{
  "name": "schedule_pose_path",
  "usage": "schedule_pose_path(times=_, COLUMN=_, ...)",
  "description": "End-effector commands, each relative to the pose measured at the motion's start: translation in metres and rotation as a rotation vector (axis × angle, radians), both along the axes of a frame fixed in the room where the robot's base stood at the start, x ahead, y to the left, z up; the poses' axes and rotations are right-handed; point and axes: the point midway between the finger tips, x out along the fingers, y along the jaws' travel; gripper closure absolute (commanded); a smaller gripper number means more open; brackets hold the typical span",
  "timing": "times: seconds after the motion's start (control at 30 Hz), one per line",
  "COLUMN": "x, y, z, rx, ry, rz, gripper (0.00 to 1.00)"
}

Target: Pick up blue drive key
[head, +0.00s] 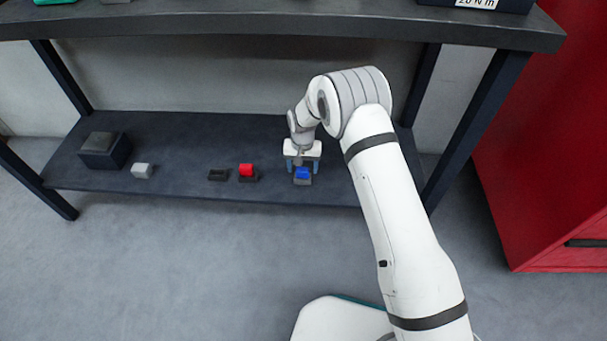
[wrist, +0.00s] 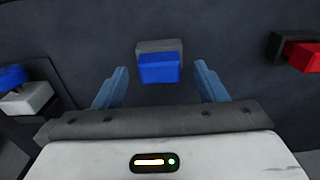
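The blue drive key (head: 302,173) sits in a grey holder (head: 303,182) on the lower shelf, near the shelf's front edge. In the wrist view the blue drive key (wrist: 159,68) lies between and just beyond the fingertips, with the grey holder (wrist: 160,46) behind it. My gripper (head: 302,165) is open over the key, one blue finger on each side. In the wrist view my gripper (wrist: 162,70) shows a clear gap on both sides of the key, and nothing is held.
A red key (head: 246,169) in a dark holder and an empty-looking dark holder (head: 218,175) are to the left. A light grey block (head: 142,171) and a dark box (head: 104,150) stand farther left. The upper shelf (head: 290,25) hangs over the lower shelf (head: 180,180). A red cabinet (head: 550,150) is at right.

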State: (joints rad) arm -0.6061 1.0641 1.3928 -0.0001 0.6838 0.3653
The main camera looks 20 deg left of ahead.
Motion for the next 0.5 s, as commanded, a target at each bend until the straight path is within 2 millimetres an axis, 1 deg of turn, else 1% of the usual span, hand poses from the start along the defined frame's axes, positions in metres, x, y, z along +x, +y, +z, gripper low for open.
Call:
schedule_pose_path(times=0.03, x=0.0, y=-0.0003, z=0.0001, rx=0.0, ry=0.0, rz=0.0, gripper=0.39)
schedule_pose_path(times=0.07, x=0.0, y=-0.0003, z=0.0001, rx=0.0, ry=0.0, rz=0.0, gripper=0.41)
schedule_pose_path(times=0.5, x=0.0002, y=-0.001, z=0.0003, rx=0.0, ry=0.001, rz=-0.001, gripper=0.77)
